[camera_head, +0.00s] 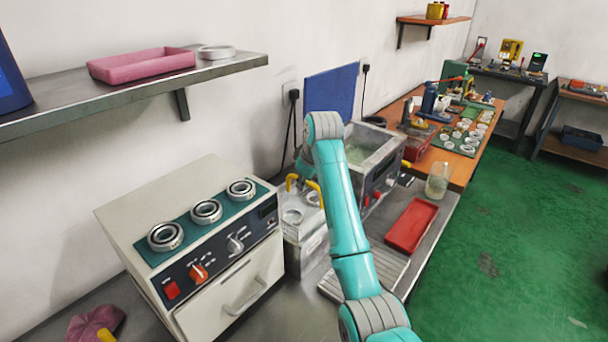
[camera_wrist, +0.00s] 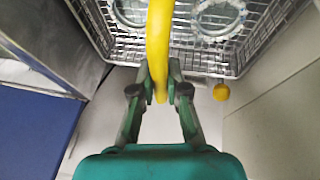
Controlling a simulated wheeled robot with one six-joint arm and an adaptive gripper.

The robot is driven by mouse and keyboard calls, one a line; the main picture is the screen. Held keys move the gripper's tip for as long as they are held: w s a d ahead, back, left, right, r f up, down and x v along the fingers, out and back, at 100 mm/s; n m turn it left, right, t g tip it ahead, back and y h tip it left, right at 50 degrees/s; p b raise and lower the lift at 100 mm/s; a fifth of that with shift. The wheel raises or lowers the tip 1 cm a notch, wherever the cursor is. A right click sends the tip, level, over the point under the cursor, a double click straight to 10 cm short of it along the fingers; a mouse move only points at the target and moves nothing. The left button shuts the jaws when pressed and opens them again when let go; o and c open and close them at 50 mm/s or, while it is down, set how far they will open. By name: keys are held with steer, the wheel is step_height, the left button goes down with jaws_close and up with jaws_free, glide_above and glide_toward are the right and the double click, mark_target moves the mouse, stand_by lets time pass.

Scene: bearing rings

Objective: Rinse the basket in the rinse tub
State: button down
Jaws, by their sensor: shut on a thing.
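The wire basket shows in the wrist view (camera_wrist: 188,55), with metal rings (camera_wrist: 215,18) in it. Its yellow handle (camera_wrist: 158,45) runs between the fingers of my gripper (camera_wrist: 160,88), which is shut on it. In the head view the handle (camera_head: 292,182) shows beside my arm, and my gripper is mostly hidden behind the arm.
A white oven (camera_head: 195,240) with several rings on top stands close on the left. A metal tank (camera_head: 372,150) with liquid stands behind on the right. A red tray (camera_head: 410,225) and a clear beaker (camera_head: 438,180) are to the right. A shelf (camera_head: 130,85) overhangs the left.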

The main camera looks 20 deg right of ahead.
mark_target(304, 209)
steer(key=shift+f, duration=4.75)
steer(key=shift+r, duration=0.1)
steer(key=shift+r, duration=1.4)
steer(key=shift+f, duration=1.5)
steer(key=shift+r, duration=1.5)
steer(key=shift+f, duration=0.15)
